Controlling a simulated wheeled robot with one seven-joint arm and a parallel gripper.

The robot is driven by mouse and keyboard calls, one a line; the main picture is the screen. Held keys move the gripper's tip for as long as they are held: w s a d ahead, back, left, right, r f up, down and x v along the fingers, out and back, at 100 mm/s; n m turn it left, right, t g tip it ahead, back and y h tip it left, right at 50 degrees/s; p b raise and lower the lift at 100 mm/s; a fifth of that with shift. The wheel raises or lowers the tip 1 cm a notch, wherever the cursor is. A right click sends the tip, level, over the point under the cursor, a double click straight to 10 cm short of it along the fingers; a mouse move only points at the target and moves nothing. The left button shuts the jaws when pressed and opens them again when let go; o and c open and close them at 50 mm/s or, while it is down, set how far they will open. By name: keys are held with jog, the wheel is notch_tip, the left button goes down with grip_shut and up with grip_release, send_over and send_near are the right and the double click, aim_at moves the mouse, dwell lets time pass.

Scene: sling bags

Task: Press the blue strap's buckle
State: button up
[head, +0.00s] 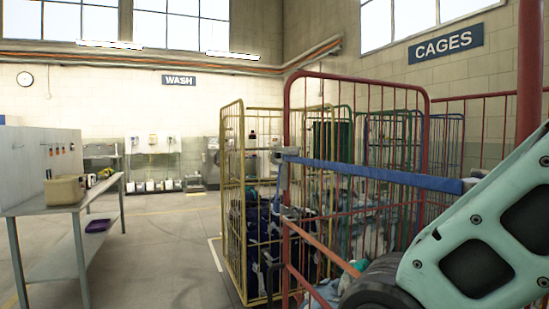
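The blue strap (380,172) runs across the front of the red wire cage (430,130), sloping slightly down to the right. At its left end a small grey fitting (287,153) sits by the cage's left post. Another grey piece (470,184) is at its right end, close to my arm. I cannot tell for sure which of these is the buckle, or whether it is fastened. My arm covers the lower right of the picture. My gripper is not in the picture.
An orange strap (312,239) crosses lower on the red cage, which holds bundled cloth. A yellow cage (232,180) with dark bags stands behind left. A grey table (50,205) with a beige bin (65,190) is at left. Floor between table and cages is clear.

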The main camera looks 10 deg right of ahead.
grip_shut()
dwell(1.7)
